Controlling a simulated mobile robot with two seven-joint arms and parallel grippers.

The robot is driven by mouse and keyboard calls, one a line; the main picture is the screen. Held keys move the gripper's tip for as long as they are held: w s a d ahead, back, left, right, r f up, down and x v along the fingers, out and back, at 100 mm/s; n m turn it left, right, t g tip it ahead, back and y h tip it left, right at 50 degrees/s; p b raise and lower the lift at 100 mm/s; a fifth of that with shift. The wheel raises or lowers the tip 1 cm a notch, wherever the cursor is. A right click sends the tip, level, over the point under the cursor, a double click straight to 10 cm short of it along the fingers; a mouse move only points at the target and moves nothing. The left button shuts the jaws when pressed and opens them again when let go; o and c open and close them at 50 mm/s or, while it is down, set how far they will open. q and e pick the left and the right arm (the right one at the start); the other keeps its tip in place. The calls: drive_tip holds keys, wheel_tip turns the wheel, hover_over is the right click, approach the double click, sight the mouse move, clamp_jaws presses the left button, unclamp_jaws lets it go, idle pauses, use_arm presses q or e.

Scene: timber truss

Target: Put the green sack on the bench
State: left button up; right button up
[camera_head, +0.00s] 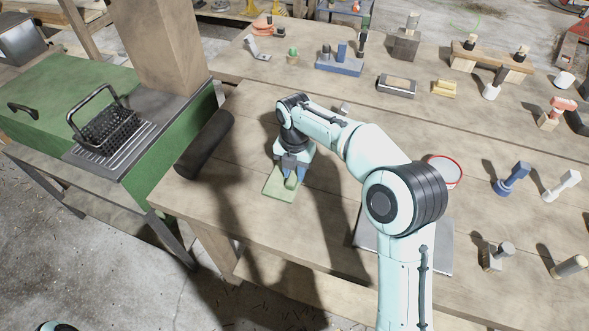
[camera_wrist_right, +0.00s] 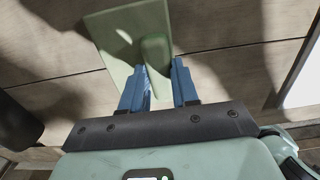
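A rounded green lump (camera_wrist_right: 155,52), which I take for the green sack, rests on a flat pale green square (camera_wrist_right: 112,28). The square also shows in the head view (camera_head: 272,190), on the wooden bench (camera_head: 330,230) near its left front part. My right gripper (camera_head: 291,170) points down at the lump. In the right wrist view its two blue fingertips (camera_wrist_right: 158,66) stand apart, one on each side of the lump's near end. I cannot tell whether they touch it. My left gripper is not in view.
A dark roll (camera_head: 204,145) lies left of the right gripper. A green-topped unit (camera_head: 50,95) with a black wire basket (camera_head: 104,128) stands at the left beside a timber post (camera_head: 157,45). Blocks and tools fill the bench's far side. A red-rimmed bowl (camera_head: 446,171) is at right.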

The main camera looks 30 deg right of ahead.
sight(294, 174)
drive_tip(key=o, duration=0.4)
drive_tip(key=shift+c, duration=0.2)
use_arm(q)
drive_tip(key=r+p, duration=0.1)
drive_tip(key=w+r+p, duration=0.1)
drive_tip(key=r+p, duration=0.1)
use_arm(e)
wheel_tip(294, 174, up, 12)
drive_tip(key=shift+r, duration=0.2)
drive_tip(key=shift+f, duration=0.1)
